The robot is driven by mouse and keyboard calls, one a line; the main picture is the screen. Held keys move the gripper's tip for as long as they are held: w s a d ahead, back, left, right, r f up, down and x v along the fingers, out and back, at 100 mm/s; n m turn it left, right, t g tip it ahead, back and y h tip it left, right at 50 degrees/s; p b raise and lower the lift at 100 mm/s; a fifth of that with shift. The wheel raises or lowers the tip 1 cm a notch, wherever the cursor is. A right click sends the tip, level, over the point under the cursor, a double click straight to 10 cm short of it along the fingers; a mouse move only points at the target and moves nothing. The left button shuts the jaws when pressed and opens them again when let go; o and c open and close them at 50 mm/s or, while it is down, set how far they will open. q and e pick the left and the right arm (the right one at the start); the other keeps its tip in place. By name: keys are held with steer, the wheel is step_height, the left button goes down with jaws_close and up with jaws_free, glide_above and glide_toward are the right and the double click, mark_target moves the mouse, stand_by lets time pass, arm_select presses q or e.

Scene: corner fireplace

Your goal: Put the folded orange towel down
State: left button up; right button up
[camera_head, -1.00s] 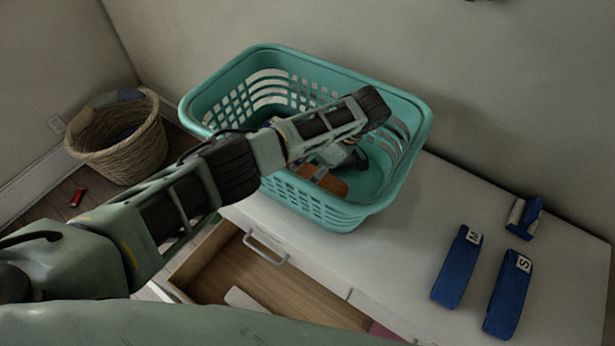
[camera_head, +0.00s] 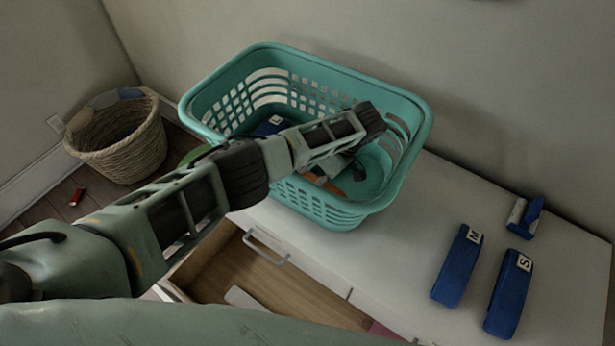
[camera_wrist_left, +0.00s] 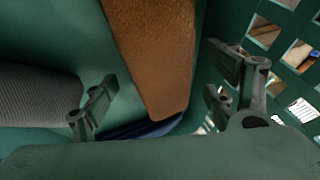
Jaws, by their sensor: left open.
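The folded orange towel (camera_head: 334,187) lies inside the turquoise laundry basket (camera_head: 350,218), mostly hidden by my left arm in the head view. In the left wrist view the towel (camera_wrist_left: 155,55) is a long brown-orange strip reaching down between the two fingers. My left gripper (camera_wrist_left: 165,95) is open, with visible gaps between its fingers and the towel. In the head view this gripper (camera_head: 350,172) is down inside the basket, partly hidden by its own wrist. My right gripper is not in view.
A dark blue folded item (camera_head: 268,126) and a grey ribbed thing (camera_wrist_left: 40,95) are also in the basket. Blue labelled bands (camera_head: 457,266) lie on the white cabinet top (camera_head: 400,260). A drawer (camera_head: 270,285) stands open. A wicker basket (camera_head: 130,150) stands on the floor.

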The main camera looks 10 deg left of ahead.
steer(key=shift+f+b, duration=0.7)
arm_select(q)
steer(key=v, duration=1.2)
steer(key=shift+w, duration=0.1)
